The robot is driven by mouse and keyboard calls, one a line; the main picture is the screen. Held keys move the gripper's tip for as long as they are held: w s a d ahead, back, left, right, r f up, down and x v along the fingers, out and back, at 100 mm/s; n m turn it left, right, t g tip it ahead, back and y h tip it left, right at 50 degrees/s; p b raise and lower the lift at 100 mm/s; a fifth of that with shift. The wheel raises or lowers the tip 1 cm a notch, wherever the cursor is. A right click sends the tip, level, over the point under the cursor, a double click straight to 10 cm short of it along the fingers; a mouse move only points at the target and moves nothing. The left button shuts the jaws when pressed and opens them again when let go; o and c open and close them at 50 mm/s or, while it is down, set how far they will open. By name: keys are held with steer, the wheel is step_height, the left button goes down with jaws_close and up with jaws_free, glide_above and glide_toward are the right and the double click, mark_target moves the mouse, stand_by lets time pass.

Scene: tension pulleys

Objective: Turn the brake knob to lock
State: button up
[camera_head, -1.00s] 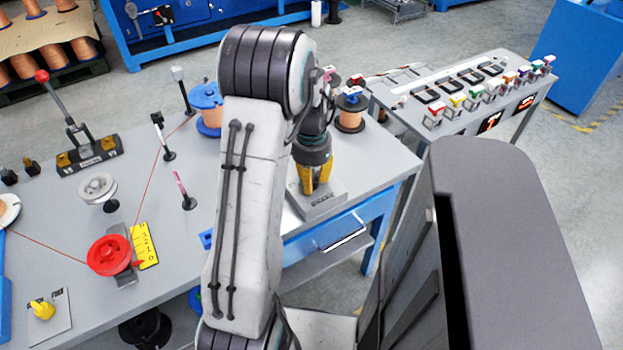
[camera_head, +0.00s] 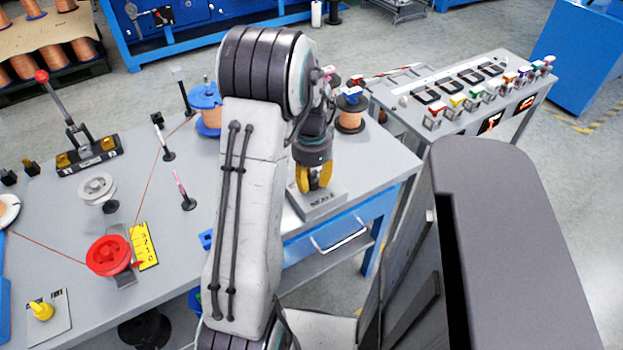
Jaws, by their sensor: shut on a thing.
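A small grey block (camera_head: 320,206) lettered BRAKE sits near the right front corner of the grey table. My gripper (camera_head: 314,186) points down over it, with its yellow fingers shut around the brake knob on top of the block. The fingers hide most of the knob, so its shape and the way it points cannot be told. My wrist and arm come in from above and cover the table left of the block.
On the grey table (camera_head: 180,245) stand a red pulley (camera_head: 107,254), a yellow scale (camera_head: 145,246), a white pulley (camera_head: 97,186) and a red-tipped lever (camera_head: 50,85). A copper wire runs between posts. A grey rack (camera_head: 455,85) with coloured clips stands at right.

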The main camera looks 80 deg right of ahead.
mark_target(311, 176)
steer(key=shift+a+f, duration=0.1)
steer(key=shift+f, duration=0.05)
steer(key=o, duration=1.2)
steer(key=shift+r, duration=0.2)
step_height(311, 176, up, 12)
steer(key=shift+f, duration=0.1)
stand_by(0.6)
